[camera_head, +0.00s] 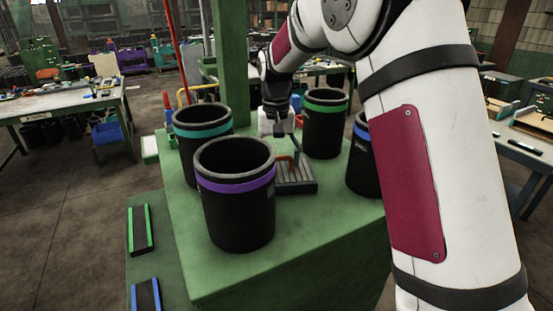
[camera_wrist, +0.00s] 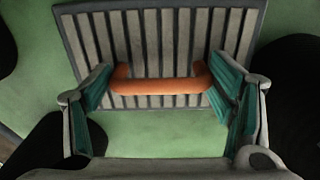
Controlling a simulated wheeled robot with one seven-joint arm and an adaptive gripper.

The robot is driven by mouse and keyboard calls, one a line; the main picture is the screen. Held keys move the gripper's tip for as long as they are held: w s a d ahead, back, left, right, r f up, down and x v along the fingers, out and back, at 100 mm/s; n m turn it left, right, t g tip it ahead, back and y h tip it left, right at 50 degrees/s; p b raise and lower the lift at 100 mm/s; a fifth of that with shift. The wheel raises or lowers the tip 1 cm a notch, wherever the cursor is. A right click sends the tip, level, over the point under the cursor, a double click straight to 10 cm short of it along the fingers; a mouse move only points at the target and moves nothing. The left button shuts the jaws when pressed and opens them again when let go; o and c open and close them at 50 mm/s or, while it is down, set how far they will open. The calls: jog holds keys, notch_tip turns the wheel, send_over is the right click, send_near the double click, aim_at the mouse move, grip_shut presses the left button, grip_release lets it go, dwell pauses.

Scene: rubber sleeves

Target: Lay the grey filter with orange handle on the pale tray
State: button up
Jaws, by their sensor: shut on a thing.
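The grey filter (camera_head: 303,182) is a slatted rectangle with an orange handle (camera_head: 289,158), level on or just above the green table top; I cannot tell whether it touches. In the wrist view the grey filter (camera_wrist: 160,45) fills the upper middle, with the orange handle (camera_wrist: 160,85) across it. My gripper (camera_wrist: 162,82) is shut on the handle, a teal-padded finger at each end. I cannot make out the pale tray for certain in either view.
Black sleeves stand around the filter: purple-banded (camera_head: 236,215) in front, teal-banded (camera_head: 203,155) at left, green-banded (camera_head: 325,130) behind, and blue-banded (camera_head: 362,165) at right, partly behind my arm. A green post (camera_head: 232,50) rises behind. The green table's front (camera_head: 300,235) is clear.

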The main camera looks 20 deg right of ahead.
jog(key=shift+f, duration=0.15)
jog(key=o, duration=1.7)
